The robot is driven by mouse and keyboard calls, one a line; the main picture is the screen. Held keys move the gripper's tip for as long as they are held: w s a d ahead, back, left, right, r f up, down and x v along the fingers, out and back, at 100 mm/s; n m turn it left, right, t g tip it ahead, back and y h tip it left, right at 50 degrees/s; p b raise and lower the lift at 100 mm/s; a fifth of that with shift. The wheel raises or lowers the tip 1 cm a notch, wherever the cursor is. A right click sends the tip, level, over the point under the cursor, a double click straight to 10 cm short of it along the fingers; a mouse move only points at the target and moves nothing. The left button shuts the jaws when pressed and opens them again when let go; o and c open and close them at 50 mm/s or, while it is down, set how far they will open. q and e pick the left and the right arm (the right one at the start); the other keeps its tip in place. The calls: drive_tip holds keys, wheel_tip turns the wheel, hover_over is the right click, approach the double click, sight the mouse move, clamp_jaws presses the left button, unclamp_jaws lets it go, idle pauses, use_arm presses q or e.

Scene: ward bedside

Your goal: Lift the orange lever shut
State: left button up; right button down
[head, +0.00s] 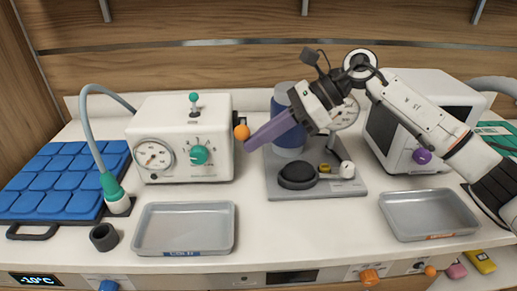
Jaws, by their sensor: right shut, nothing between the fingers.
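The orange ball end of a lever (241,132) shows at the right side of the white box (190,110) with a gauge and a green dial. A dark mount sits behind the ball; the rest of the lever is mostly hidden. My right gripper (250,146) comes in from the right. Its purple fingers are shut and empty, pointing left and down. Their tips show just below and right of the orange ball. I cannot tell whether they touch it. My left gripper is not in view.
A blue cylinder on a grey base (330,188) stands under my right gripper. Grey trays lie at front left (185,252) and right (432,234). A white unit (405,165) stands at the right. A hose with a green nozzle (112,185) and blue pad (65,165) are left.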

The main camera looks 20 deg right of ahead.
drive_tip(key=shift+w+r, duration=0.25)
drive_tip(key=shift+r, duration=0.3)
drive_tip(key=shift+r, duration=0.2)
drive_tip(key=shift+d, duration=0.1)
drive_tip(key=shift+w+d+r, duration=0.1)
drive_tip(key=shift+d+r, duration=0.1)
drive_tip(key=w+d+r+p, duration=0.1)
drive_tip(key=d+r, duration=0.3)
drive_tip(key=d, duration=0.4)
drive_tip(key=shift+p, duration=0.9)
drive_tip(key=shift+f, duration=0.1)
